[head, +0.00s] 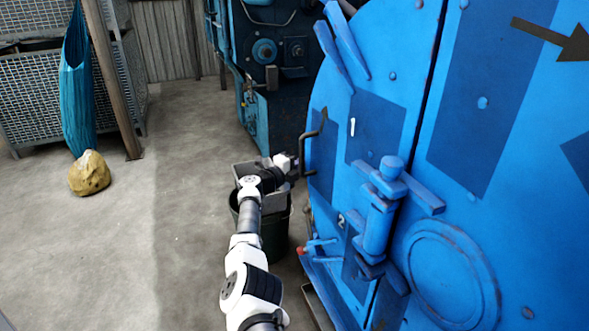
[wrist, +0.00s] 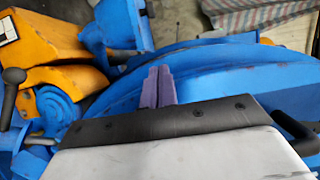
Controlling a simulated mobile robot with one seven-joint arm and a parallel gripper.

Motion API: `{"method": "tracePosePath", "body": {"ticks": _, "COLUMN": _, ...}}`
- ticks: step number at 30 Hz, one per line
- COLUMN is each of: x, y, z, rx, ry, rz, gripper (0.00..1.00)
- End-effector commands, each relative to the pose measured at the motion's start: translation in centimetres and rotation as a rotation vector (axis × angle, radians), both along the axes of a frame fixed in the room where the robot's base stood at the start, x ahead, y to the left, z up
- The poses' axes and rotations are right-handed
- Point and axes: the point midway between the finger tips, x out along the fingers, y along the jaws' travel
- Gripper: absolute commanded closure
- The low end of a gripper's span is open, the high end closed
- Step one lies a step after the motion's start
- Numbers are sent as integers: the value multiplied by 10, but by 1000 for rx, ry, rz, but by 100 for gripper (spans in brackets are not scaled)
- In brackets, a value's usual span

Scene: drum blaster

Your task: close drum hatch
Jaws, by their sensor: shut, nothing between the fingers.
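The blue drum machine (head: 480,130) fills the right of the head view. Its hatch (head: 376,120) appears to be the left panel, beside a dark seam and a thick hinge (head: 378,215). I cannot tell how far it stands open. A bent, dark handle (head: 313,142) sticks out at the hatch's left edge. My gripper (wrist: 157,85) is shut and empty, its purplish fingers together in front of a curved blue edge in the wrist view. In the head view, the arm's end is close to the handle's lower part; contact is unclear.
A dark bin (head: 272,230) stands on the floor beneath my arm. Another blue machine (head: 268,60) is behind it. A yellowish rock (head: 89,174) and mesh crates (head: 50,95) are at the left. The grey floor at left is mostly clear. Yellow parts (wrist: 55,60) show in the wrist view.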

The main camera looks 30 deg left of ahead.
Motion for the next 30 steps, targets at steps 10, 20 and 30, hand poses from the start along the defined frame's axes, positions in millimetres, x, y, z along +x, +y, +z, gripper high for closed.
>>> {"method": "tracePosePath", "body": {"ticks": 10, "x": 20, "y": -20, "z": -2, "rx": 1, "ry": 1, "rz": -9, "gripper": 100}}
{"method": "tracePosePath", "body": {"ticks": 20, "x": 25, "y": -27, "z": -1, "rx": 2, "ry": 0, "rz": -12, "gripper": 100}}
{"method": "tracePosePath", "body": {"ticks": 30, "x": 26, "y": -28, "z": -1, "rx": 2, "ry": 0, "rz": -15, "gripper": 100}}
